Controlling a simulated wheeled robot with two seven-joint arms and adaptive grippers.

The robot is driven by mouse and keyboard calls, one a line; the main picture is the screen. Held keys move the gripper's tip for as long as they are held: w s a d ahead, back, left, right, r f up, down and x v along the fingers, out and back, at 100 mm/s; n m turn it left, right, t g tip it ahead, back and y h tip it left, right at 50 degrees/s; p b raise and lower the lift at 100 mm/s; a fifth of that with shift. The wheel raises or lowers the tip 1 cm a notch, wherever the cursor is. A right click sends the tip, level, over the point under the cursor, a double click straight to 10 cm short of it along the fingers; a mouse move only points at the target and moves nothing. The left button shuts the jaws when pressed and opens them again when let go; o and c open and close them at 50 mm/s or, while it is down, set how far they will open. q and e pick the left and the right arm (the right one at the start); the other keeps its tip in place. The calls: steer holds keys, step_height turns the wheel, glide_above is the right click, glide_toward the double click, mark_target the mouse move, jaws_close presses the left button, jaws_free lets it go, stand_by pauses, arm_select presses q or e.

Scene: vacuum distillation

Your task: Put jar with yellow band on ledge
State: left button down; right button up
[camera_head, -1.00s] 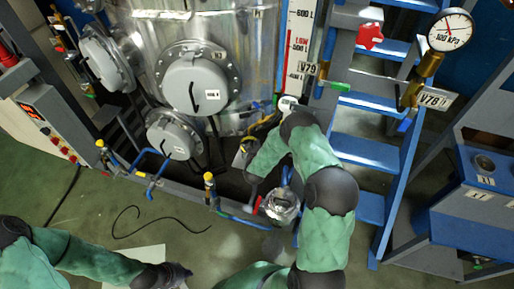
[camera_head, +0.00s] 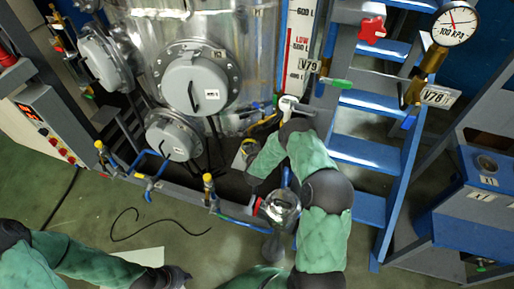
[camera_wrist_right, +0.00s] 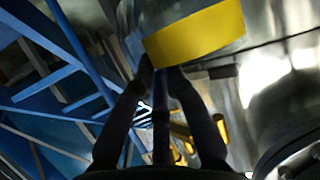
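The jar with the yellow band (camera_wrist_right: 195,34) fills the top middle of the right wrist view, shiny and tilted. My right gripper (camera_wrist_right: 160,70) has its dark fingertips close together at the band's lower edge; whether they grip any part of the jar is unclear. A grey, ledge-like beam (camera_head: 186,192) runs below the big metal tank. My left gripper (camera_head: 172,277) is low at the bottom left, away from the jar, its fingers unclear.
The metal tank (camera_head: 240,70) with round grey hatches stands behind the beam. Yellow-topped valves (camera_head: 208,184) and blue pipes stick up along it. A blue ladder (camera_head: 362,150) rises right of my right arm. A black cable (camera_head: 150,232) lies on the open green floor.

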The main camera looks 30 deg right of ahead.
stand_by(0.4)
steer(key=p+v, duration=0.3)
steer(key=v, duration=0.9)
steer(key=s+a+f+n+g+y, duration=0.1)
steer(key=s+a+f+g+y, duration=0.2)
steer(key=a, duration=0.5)
steer(key=s+a+f+n+g+y, duration=0.1)
steer(key=s+a+f+g+y, duration=0.1)
steer(key=s+a+f+y, duration=0.4)
steer(key=s+a+r+g, duration=0.1)
steer(key=s+a+g, duration=0.1)
steer(key=s, duration=0.3)
steer(key=s+a+r+n+g+y, duration=0.1)
steer(key=s+a+g, duration=0.1)
steer(key=s+a, duration=0.3)
steer(key=s+a+g+y, duration=0.1)
steer(key=s+a, duration=0.2)
steer(key=s, duration=0.2)
steer(key=shift+s+a+r+g, duration=0.1)
steer(key=shift+a+r+g, duration=0.05)
steer(key=shift+r+g, duration=0.25)
